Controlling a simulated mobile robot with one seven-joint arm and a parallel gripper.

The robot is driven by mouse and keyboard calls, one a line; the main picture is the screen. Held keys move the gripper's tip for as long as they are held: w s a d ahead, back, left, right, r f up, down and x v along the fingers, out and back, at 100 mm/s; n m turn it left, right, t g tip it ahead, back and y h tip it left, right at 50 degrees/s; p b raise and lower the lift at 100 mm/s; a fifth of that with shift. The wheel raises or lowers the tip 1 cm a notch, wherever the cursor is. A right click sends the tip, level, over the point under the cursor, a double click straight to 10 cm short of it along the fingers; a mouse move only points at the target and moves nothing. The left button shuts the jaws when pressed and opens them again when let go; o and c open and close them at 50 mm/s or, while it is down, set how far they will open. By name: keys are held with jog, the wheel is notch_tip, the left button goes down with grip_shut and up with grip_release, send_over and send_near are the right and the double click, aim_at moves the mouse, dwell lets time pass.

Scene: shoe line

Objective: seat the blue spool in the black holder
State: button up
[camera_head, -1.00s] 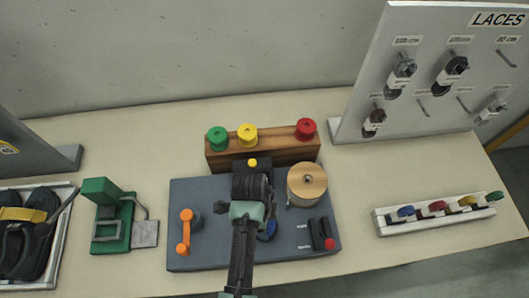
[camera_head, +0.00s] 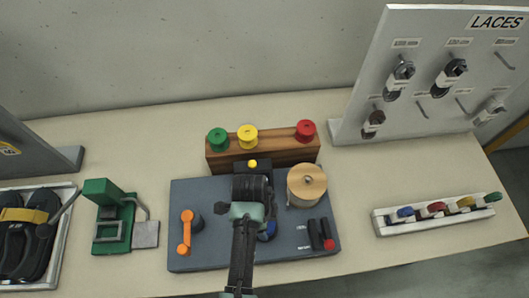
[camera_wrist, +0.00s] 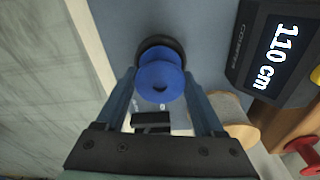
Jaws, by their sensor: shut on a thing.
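The blue spool (camera_wrist: 160,78) is between the two fingers of my gripper (camera_wrist: 160,84), which is shut on it. In the head view a bit of the blue spool (camera_head: 268,231) shows beside my arm, low over the grey board. My arm hides the fingertips and the holder there.
A green fixture (camera_head: 112,238) stands left.

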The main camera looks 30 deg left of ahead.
jog(key=shift+f+b, duration=0.45)
jog(key=shift+f, duration=0.25)
jog(key=o, duration=1.1)
jog(key=shift+r, duration=0.15)
jog(key=r+p, duration=0.7)
jog(key=a+r+p, duration=0.1)
jog(key=r+p, duration=0.2)
jog(key=p, duration=0.1)
jog(key=shift+s+a+r, duration=0.1)
jog(key=shift+s+r, duration=0.15)
jog(key=shift+r, duration=0.15)
